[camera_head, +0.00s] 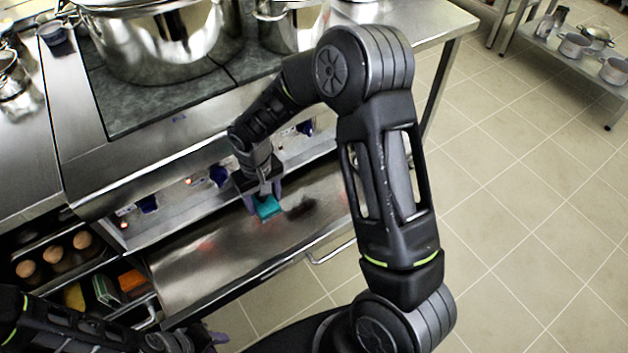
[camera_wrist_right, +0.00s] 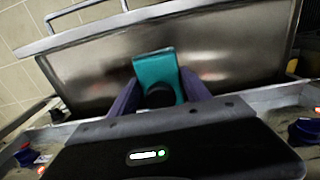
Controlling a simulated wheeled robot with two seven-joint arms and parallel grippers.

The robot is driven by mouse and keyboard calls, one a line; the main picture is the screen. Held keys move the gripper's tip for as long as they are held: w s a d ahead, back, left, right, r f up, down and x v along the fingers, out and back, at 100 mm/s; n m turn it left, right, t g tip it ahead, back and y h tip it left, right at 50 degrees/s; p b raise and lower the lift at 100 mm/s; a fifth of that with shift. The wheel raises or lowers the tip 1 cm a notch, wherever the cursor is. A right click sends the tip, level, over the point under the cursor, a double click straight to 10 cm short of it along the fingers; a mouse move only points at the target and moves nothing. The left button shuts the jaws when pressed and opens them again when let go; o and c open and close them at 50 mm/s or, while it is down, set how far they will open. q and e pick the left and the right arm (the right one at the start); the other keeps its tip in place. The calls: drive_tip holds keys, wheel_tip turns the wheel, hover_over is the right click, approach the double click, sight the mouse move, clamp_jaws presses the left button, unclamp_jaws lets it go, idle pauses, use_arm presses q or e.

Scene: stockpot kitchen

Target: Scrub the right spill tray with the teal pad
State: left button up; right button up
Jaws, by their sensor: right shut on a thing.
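A wide metal spill tray (camera_head: 190,276) is pulled out below the stove front; it also fills the right wrist view (camera_wrist_right: 95,72). A dark smudge (camera_head: 303,203) lies on it to the right of the pad, and faint reddish marks (camera_head: 205,246) show to the left. My right gripper (camera_head: 262,196) is shut on the teal pad (camera_head: 268,208), held down at the tray. In the wrist view the pad (camera_wrist_right: 156,66) stands between the purple fingers; whether it touches the tray is unclear. My left gripper (camera_head: 205,340) is at the bottom left edge, its fingers mostly hidden.
A large stockpot (camera_head: 160,40) and a smaller pot (camera_head: 290,24) stand on the stove above. Blue knobs (camera_head: 218,175) line the stove front close to my right gripper.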

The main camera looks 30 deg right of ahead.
drive_tip(key=d+f+b, duration=0.3)
drive_tip(key=d+b, duration=0.5)
drive_tip(key=b, duration=0.3)
drive_tip(key=w+d+f+b, duration=0.1)
drive_tip(key=d+f+b, duration=0.2)
drive_tip(key=d+b, duration=0.6)
drive_tip(key=shift+f+b, duration=0.4)
drive_tip(key=shift+b, duration=0.55)
drive_tip(key=shift+w+f, duration=0.1)
drive_tip(key=shift+f, duration=0.05)
